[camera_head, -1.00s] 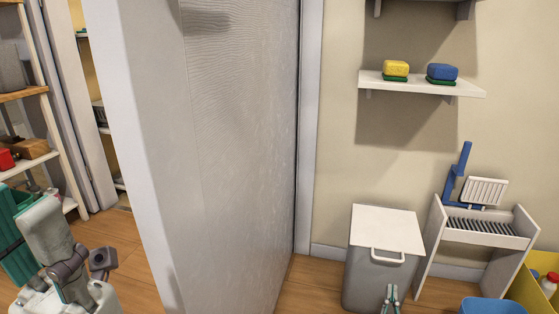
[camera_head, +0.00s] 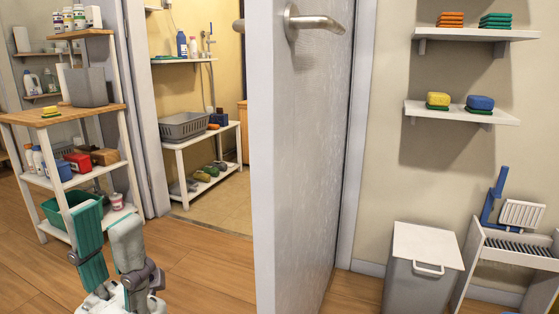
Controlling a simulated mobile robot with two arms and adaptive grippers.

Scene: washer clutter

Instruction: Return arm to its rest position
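My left gripper (camera_head: 105,218) stands in the lower left, close to the camera, with its fingers pointing up. One finger shows a teal face and the other a grey back. A narrow gap shows between them with nothing in it, so it looks open and empty. Its white body is cut off by the bottom edge. It appears in front of the shelf rack and wooden floor. My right gripper is out of view.
A grey door (camera_head: 300,170) with a metal handle (camera_head: 312,22) stands ajar mid-view. A shelf rack (camera_head: 120,128) with bottles and boxes is at left. A lidded grey bin (camera_head: 420,275) and white rack (camera_head: 508,250) stand at right. Bare floor (camera_head: 215,255) lies between shelf rack and door.

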